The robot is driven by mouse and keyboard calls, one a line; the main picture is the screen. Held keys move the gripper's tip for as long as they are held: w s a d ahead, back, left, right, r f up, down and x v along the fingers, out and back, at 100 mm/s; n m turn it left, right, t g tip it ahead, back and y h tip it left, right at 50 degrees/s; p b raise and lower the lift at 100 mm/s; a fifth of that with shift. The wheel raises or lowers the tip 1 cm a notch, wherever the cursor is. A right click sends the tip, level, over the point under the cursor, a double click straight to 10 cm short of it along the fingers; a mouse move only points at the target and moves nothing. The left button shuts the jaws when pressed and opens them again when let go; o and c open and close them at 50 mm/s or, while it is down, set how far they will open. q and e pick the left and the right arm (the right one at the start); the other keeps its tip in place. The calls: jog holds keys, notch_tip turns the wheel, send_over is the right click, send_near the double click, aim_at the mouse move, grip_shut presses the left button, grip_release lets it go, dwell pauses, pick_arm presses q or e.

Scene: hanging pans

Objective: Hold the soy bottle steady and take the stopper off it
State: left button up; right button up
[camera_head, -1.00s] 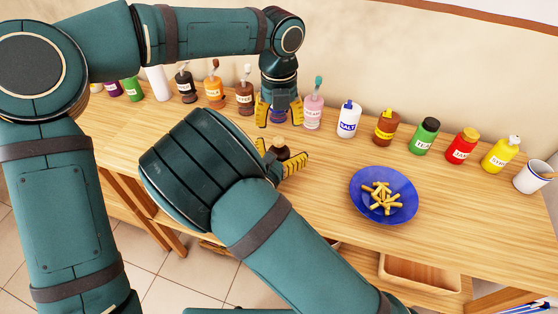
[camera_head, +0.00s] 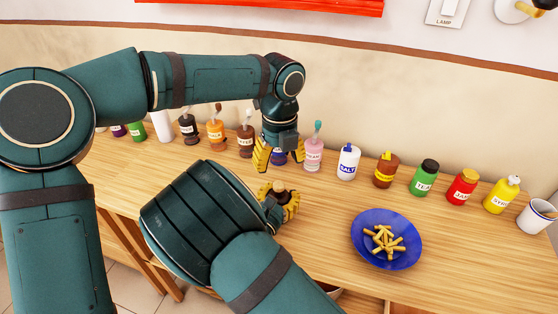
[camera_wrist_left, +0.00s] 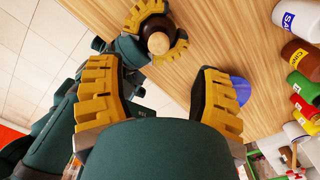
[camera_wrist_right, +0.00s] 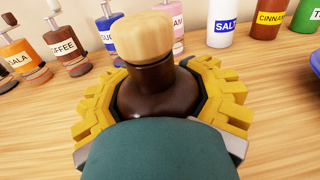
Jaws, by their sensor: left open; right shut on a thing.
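The soy bottle is dark brown with a pale wooden stopper and stands near the table's front edge. My right gripper (camera_head: 279,200) is shut around the bottle; in the right wrist view its yellow fingers flank the dark body (camera_wrist_right: 158,95). The stopper (camera_wrist_right: 143,38) sits in the neck, above the fingers, and also shows in the head view (camera_head: 279,186). My left gripper (camera_head: 279,157) is open and empty, pointing down, above and apart from the bottle. In the left wrist view the stopper (camera_wrist_left: 159,43) lies beyond its fingertips (camera_wrist_left: 160,75). The bottle's label is hidden.
A row of bottles lines the back, including pink (camera_head: 313,154), salt (camera_head: 347,163) and cinnamon (camera_head: 385,172); a blue-marked one stands partly behind my left gripper. A blue plate with fries (camera_head: 366,252) is at the right. Bare tabletop lies between bottle and plate.

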aim_at(279, 184)
pick_arm(q)
notch_tip(279, 184, up, 2)
jog(key=n, duration=0.6)
jog(key=shift+s, duration=0.1)
notch_tip(279, 184, down, 10)
jog(key=n, duration=0.4)
jog(key=shift+a+f+n, duration=0.1)
jog(key=shift+f+n, duration=0.1)
jog(key=shift+n, duration=0.1)
grip_shut()
jog(key=shift+r, duration=0.3)
dwell(0.7)
jog(key=shift+r, duration=0.85)
